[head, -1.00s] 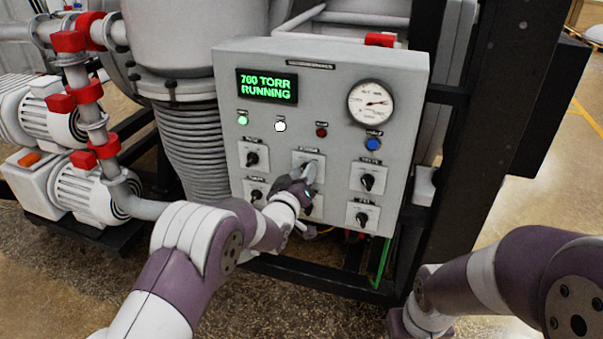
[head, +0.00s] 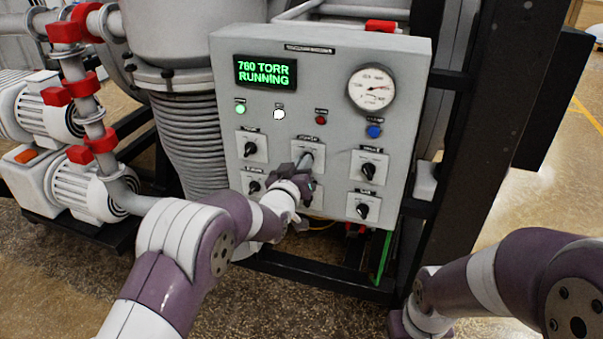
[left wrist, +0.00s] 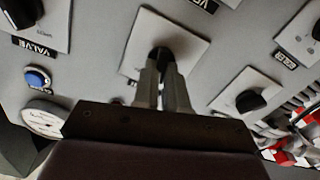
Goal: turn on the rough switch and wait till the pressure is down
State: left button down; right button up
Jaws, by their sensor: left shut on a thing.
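The grey control panel (head: 330,75) faces me. Its green display (head: 265,72) reads "760 TORR RUNNING". A round white pressure gauge (head: 376,88) sits at its upper right. My left gripper (head: 306,161) is at the top middle switch on the panel. In the left wrist view, the left gripper (left wrist: 161,72) is shut on that switch's black knob (left wrist: 160,55), in front of a white plate (left wrist: 185,45). The fingers hide much of the knob, and its label is too small to read. My right arm shows at the lower right, but its gripper is not in view.
Other black knobs sit close by: upper left (head: 250,149), upper right (head: 368,171) and lower right (head: 362,210). A lit green lamp (head: 240,109), a white lamp (head: 279,114), a red lamp (head: 321,120) and a blue button (head: 374,131) are above. A black frame post (head: 480,120) stands right.

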pick_arm(q)
jog(key=shift+s+d+m+b, duration=0.1)
jog(key=shift+m+b, duration=2.15)
jog(key=shift+d+m+b, duration=0.1)
jog(key=shift+m+b, duration=2.15)
jog(key=c, duration=1.2)
grip_release()
jog(key=b+v, duration=0.3)
jog(key=v, duration=0.9)
jog(key=shift+s+a, duration=0.1)
jog(key=shift+s, duration=0.25)
